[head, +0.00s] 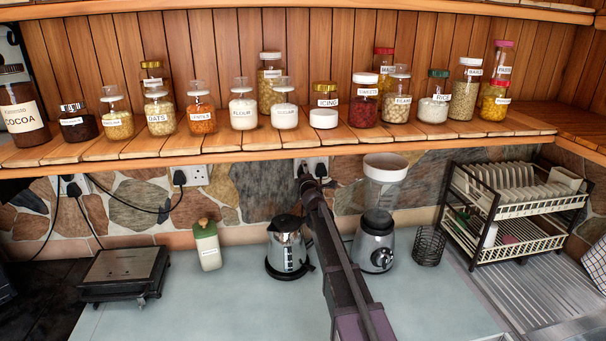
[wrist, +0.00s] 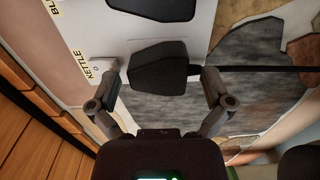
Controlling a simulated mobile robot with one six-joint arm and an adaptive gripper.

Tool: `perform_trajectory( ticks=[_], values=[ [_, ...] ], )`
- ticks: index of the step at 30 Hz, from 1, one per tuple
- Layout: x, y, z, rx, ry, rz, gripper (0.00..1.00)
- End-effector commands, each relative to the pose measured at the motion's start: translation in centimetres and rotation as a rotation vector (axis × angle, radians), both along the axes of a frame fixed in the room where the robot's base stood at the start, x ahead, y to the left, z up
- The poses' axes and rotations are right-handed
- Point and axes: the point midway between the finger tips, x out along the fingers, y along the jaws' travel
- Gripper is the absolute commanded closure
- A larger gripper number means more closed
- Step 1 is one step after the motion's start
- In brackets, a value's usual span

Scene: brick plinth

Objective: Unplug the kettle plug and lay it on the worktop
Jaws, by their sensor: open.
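The black kettle plug (wrist: 160,68) sits in a white socket plate (wrist: 120,45) beside the label "KETTLE" in the wrist view. My gripper (wrist: 160,82) is open, with one finger on each side of this plug. Small gaps appear to show between the fingers and the plug. In the head view my arm reaches up to the wall socket (head: 325,163) under the shelf, and largely hides the plug there. The silver kettle (head: 288,247) stands on the pale worktop (head: 215,305), left of my arm.
A second black plug (wrist: 165,8) sits close by on the same plate. A blender (head: 375,240) stands right of my arm, and a green-lidded canister (head: 207,247) left of the kettle. The jar shelf (head: 230,142) overhangs the sockets.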

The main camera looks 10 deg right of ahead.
Motion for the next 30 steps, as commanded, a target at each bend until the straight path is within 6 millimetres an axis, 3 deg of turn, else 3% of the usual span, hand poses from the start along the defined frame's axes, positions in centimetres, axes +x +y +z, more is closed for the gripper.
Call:
perform_trajectory(
  ticks=[23, 26, 30],
  values=[
    [0.00, -0.14, -0.11, -0.001, 0.000, -0.001, 0.00],
    [0.00, -0.16, -0.11, -0.001, 0.000, -0.002, 0.24],
    [0.06, -0.17, -0.10, 0.000, 0.000, -0.001, 0.65]
  ],
)
